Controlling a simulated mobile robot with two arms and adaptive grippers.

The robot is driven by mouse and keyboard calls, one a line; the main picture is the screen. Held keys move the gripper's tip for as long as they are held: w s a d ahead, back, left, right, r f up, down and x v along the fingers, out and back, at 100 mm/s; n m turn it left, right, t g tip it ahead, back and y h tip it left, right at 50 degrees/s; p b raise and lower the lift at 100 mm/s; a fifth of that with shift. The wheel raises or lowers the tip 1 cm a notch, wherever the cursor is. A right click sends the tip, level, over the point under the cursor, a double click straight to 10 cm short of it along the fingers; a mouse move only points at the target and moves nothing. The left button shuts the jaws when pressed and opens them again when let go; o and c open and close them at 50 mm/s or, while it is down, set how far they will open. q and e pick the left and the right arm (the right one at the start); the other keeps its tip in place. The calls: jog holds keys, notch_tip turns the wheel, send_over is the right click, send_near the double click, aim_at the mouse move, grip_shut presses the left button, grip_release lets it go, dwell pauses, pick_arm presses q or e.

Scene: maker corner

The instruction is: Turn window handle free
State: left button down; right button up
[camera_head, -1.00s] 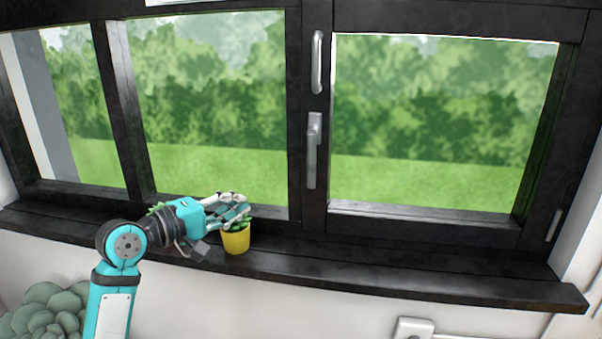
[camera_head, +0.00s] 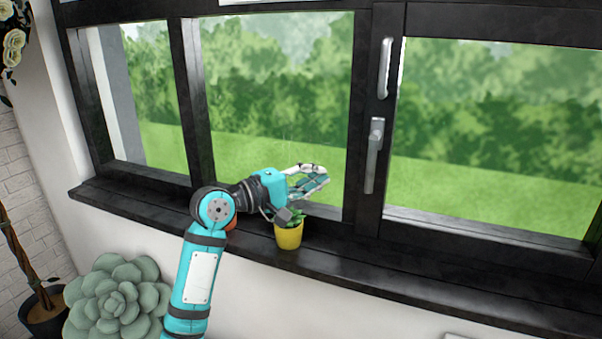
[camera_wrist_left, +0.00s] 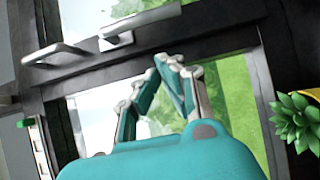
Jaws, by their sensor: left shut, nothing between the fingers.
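The grey window handle (camera_head: 373,158) hangs straight down on the dark middle post of the window in the head view. In the left wrist view the handle (camera_wrist_left: 140,25) shows at the top, tilted by the camera angle. My left gripper (camera_head: 324,173) is to the left of the handle's lower end, in front of the glass and apart from it. Its fingertips (camera_wrist_left: 163,62) come together, with nothing between them. My right gripper is not in view.
A grey pull bar (camera_head: 385,68) sits above the handle, also in the left wrist view (camera_wrist_left: 58,53). A yellow pot (camera_head: 288,236) with a succulent (camera_wrist_left: 298,121) stands on the dark sill (camera_head: 400,280), just below my left gripper. The sill to the right is clear.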

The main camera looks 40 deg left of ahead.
aim_at(372, 160)
pick_arm(q)
jog(key=w+d+p, duration=0.2)
jog(key=w+d, duration=0.3)
jog(key=shift+w+p, duration=0.2)
jog(key=shift+p, duration=0.2)
